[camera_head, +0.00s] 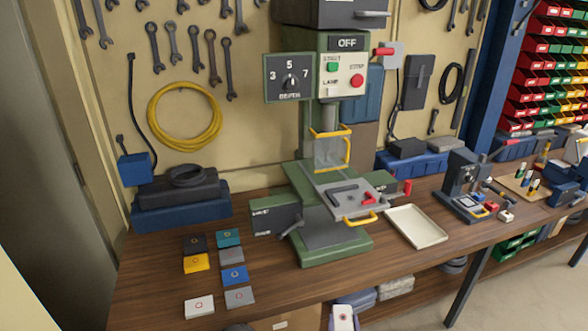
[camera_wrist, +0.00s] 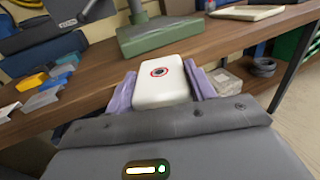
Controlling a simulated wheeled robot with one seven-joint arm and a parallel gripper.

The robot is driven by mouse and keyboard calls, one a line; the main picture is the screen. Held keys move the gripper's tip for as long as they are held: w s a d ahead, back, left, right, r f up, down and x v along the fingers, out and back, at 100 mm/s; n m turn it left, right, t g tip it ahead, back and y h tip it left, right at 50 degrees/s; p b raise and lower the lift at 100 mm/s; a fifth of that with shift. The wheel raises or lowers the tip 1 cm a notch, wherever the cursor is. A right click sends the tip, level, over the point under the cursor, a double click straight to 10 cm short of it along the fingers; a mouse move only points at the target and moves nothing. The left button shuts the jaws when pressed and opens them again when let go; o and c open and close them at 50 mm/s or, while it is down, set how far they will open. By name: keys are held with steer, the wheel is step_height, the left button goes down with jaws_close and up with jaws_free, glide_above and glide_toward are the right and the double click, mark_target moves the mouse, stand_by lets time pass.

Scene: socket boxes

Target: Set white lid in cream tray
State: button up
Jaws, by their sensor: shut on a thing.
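A white lid (camera_wrist: 160,88) with a red ring mark sits between the purple fingers of my gripper (camera_wrist: 163,80) in the wrist view. My gripper is shut on it. In the head view this lid (camera_head: 343,317) shows at the bottom edge, in front of the bench's front edge, and most of my gripper is cut off. The cream tray (camera_head: 416,226) lies flat and empty on the bench, right of the green press. Part of the tray (camera_wrist: 245,13) shows at the top of the wrist view. My gripper is in front of and left of the tray, apart from it.
Another white lid (camera_head: 199,307) lies at the bench's front left among several coloured lids. The green press (camera_head: 320,240) stands left of the tray, with a yellow handle (camera_head: 360,219) close by. A small grey machine (camera_head: 465,190) stands right of the tray. Bare wood lies before the tray.

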mark_target(347, 314)
steer(key=shift+s+d+f+n+y, duration=0.15)
steer(key=shift+s+d+f, duration=0.15)
steer(key=shift+f, duration=0.3)
steer(key=shift+s+d+f+n+y, duration=0.2)
steer(key=shift+s+f, duration=0.1)
steer(key=shift+f, duration=0.25)
steer(key=shift+s+f, duration=0.2)
steer(key=shift+s, duration=0.05)
steer(key=shift+w, duration=0.15)
steer(key=w+r, duration=0.2)
steer(key=r, duration=0.1)
steer(key=w+r, duration=0.2)
steer(key=shift+d+r, duration=0.2)
steer(key=shift+w, duration=0.1)
steer(key=shift+d, duration=0.1)
